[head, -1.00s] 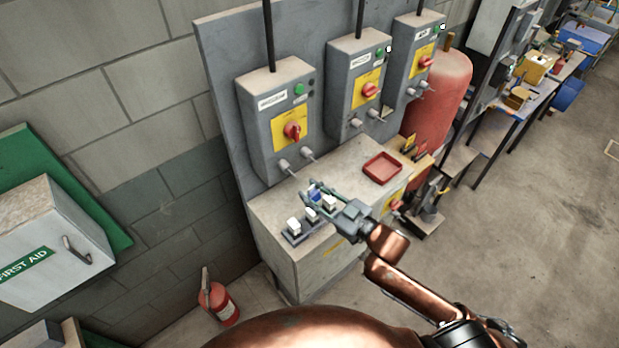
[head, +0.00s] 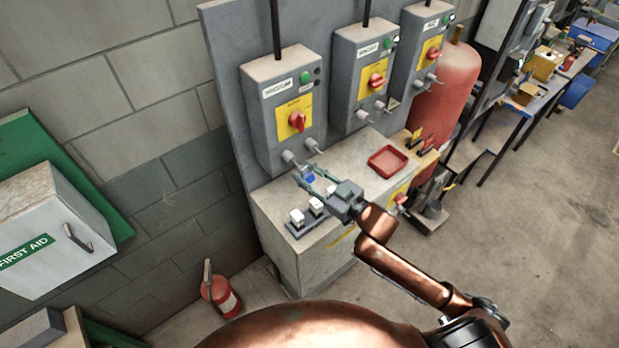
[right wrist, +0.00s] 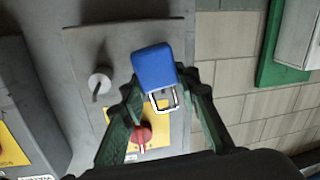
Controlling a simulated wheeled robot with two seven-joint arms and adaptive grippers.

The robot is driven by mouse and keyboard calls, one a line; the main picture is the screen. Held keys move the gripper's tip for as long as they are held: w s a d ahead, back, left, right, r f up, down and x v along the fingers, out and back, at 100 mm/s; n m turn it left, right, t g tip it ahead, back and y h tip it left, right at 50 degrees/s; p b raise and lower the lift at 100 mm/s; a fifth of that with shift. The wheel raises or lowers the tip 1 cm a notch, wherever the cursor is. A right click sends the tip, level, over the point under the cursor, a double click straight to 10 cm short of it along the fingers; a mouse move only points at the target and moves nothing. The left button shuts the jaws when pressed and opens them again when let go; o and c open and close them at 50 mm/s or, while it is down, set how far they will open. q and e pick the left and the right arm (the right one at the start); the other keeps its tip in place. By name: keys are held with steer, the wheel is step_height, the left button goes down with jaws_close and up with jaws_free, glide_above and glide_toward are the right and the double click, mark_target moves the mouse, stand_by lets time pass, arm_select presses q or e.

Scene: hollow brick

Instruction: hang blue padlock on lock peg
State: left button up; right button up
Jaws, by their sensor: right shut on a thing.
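The blue padlock (head: 309,179) is between the fingertips of my right gripper (head: 312,181), above the grey cabinet. In the right wrist view the green fingers (right wrist: 168,103) are shut on the blue padlock (right wrist: 154,67), with its pale shackle (right wrist: 165,98) showing between them. Two grey pegs, one of them the left peg (head: 288,157), stick out at the bottom of the left switch box (head: 283,110). One grey peg (right wrist: 100,83) shows left of the padlock in the right wrist view, apart from it. I cannot tell which peg the task names. My left gripper is not in view.
Padlocks with white bodies (head: 297,217) stand on a dark rack at the cabinet's front left. A red tray (head: 388,162) lies on the cabinet top (head: 355,160). Two more switch boxes, the nearer one the middle box (head: 363,70), stand to the right.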

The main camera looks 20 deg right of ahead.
steer(key=x, duration=0.4)
steer(key=shift+w+d+f+b, duration=0.2)
steer(key=shift+d+f+b, duration=0.05)
steer(key=shift+f+b, duration=0.1)
stand_by(0.7)
steer(key=o, duration=1.3)
steer(key=shift+d, duration=0.1)
